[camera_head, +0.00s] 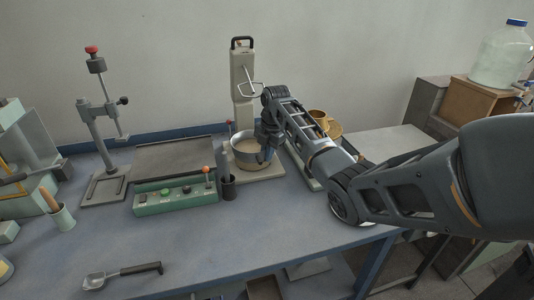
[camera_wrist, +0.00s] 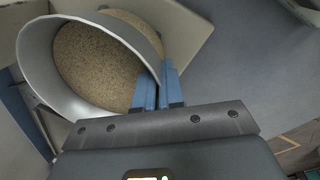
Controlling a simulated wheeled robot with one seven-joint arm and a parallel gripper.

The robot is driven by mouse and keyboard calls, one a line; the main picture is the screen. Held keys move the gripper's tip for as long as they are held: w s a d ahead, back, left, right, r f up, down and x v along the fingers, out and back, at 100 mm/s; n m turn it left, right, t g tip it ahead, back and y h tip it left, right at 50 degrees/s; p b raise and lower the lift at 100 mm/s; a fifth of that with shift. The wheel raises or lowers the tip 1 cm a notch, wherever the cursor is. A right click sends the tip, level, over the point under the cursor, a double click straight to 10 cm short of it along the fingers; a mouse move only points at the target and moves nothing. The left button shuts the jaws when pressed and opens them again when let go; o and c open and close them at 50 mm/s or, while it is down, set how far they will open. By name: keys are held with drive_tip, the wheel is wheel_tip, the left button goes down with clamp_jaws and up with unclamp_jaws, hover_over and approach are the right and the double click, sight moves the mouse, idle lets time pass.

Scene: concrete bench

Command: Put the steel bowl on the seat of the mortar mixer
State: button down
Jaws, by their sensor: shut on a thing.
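The steel bowl (camera_head: 236,153) is a silver pan with grainy tan material inside. In the wrist view the bowl (camera_wrist: 38,50) fills the upper left. My gripper (camera_head: 266,150) is shut on the bowl's right rim; its blue fingers (camera_wrist: 160,88) pinch the wall in the wrist view. The mortar mixer (camera_head: 243,85) is a beige column with a black top handle and a wire beater. The bowl is in front of the column, over the mixer's pale base (camera_head: 268,174). The seat itself is hidden by the bowl, and I cannot tell whether the bowl touches it.
A brass-coloured pot (camera_head: 320,118) is behind my arm. A stand with a red knob (camera_head: 97,125) is further left. A scoop (camera_head: 122,275) lies at the front; the bench front centre is clear.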

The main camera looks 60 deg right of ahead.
drive_tip(key=shift+w+d+f, duration=0.1)
drive_tip(key=shift+f, duration=0.05)
drive_tip(key=c, duration=1.3)
unclamp_jaws()
drive_tip(key=shift+f, duration=0.1)
drive_tip(key=shift+o, duration=0.2)
wheel_tip(320, 180, up, 8)
drive_tip(key=s, duration=0.1)
drive_tip(key=shift+f+b, duration=0.15)
drive_tip(key=shift+b, duration=0.25)
drive_tip(key=shift+s, duration=0.1)
